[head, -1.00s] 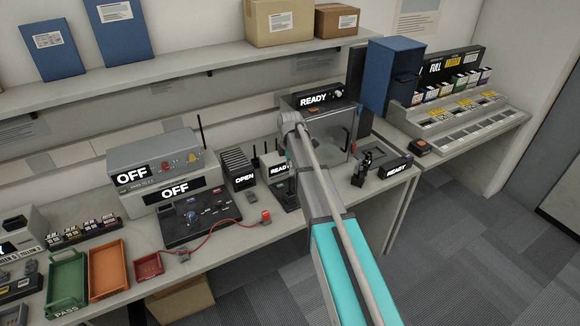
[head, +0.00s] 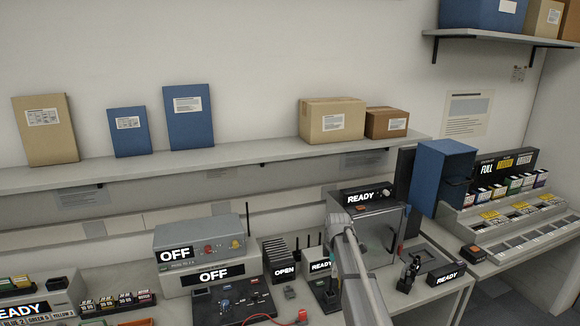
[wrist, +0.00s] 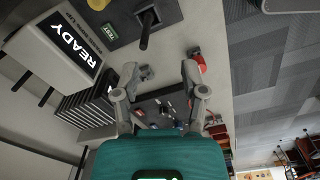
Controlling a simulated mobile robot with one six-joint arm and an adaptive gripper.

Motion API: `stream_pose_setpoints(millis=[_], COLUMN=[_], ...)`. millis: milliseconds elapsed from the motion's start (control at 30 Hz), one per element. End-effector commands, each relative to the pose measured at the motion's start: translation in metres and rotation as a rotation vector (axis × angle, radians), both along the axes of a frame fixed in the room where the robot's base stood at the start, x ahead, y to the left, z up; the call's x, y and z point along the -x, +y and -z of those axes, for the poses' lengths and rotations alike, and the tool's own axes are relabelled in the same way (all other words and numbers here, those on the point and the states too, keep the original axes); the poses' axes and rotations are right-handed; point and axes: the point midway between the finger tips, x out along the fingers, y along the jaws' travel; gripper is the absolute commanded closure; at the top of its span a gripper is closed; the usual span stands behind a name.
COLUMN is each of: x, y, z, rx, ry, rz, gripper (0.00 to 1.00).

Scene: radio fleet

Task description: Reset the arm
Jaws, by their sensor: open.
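My gripper (wrist: 167,75) shows in the wrist view with its two fingers spread apart and nothing between them. It is open above the workbench (wrist: 205,25). In the head view my arm reaches up from the bottom edge in front of the grey chamber with a READY sign (head: 366,196). The gripper itself is hidden or too small to make out there.
Two units marked OFF (head: 213,275) stand left of my arm, with the OPEN rack (head: 284,271) between. A blue cabinet (head: 440,180) and a sorting rack (head: 510,235) stand at the right. A shelf (head: 60,178) with binders and boxes runs above the bench.

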Motion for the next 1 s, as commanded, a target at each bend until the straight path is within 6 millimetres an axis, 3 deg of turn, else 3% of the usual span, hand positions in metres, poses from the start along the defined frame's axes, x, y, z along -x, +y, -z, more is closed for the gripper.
stream_pose_setpoints(millis=[800,1000], x=[0.204,0.247], y=[-0.001,-0.002], z=[0.0,0.0], rx=[-0.005,-0.005], ry=[0.007,0.008], rz=[1.081,1.333], gripper=[0.45,0.45])
